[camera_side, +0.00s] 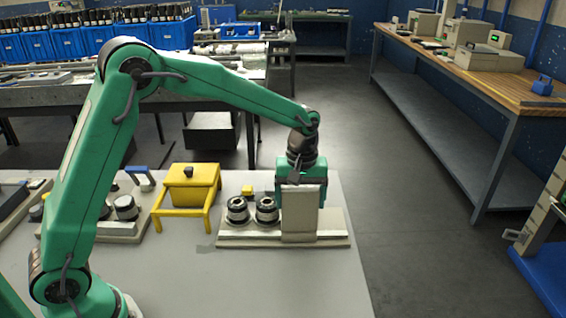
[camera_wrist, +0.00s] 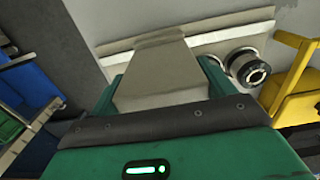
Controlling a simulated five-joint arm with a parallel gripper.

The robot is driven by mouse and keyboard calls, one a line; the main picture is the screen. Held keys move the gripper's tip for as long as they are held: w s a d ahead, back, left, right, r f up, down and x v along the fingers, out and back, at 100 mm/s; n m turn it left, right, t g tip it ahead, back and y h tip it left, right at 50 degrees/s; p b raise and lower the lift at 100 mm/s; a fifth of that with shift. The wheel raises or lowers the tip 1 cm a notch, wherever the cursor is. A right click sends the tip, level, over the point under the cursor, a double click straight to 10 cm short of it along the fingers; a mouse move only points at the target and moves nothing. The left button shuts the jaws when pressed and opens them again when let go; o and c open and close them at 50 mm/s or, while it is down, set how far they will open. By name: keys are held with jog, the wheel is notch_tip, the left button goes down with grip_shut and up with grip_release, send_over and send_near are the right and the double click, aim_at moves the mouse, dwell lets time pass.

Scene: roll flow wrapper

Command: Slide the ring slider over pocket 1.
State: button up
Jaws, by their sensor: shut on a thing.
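My gripper (camera_side: 300,182) stands over the right part of a long beige base (camera_side: 334,238) on the grey table. Its green fingers are shut on an upright beige block, which looks like the ring slider (camera_side: 299,216). In the wrist view the slider (camera_wrist: 160,72) fills the space between the fingers. Two round black-and-silver pieces, a left one (camera_side: 238,210) and a right one (camera_side: 267,209), sit on the base left of the slider. The slider is beside them, not over them. I cannot tell which place is pocket 1. One round piece (camera_wrist: 246,68) shows in the wrist view.
A yellow stand with a box (camera_side: 191,184) is behind and left of the base. A small yellow block (camera_side: 248,190) lies behind the round pieces. Another fixture (camera_side: 124,212) stands farther left, partly behind my arm. The table in front of the base is clear.

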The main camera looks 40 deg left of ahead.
jog(key=shift+s+a+r, duration=0.1)
jog(key=shift+a, duration=0.05)
jog(key=o, duration=1.3)
jog(key=shift+r, duration=3.85)
jog(key=shift+r, duration=0.1)
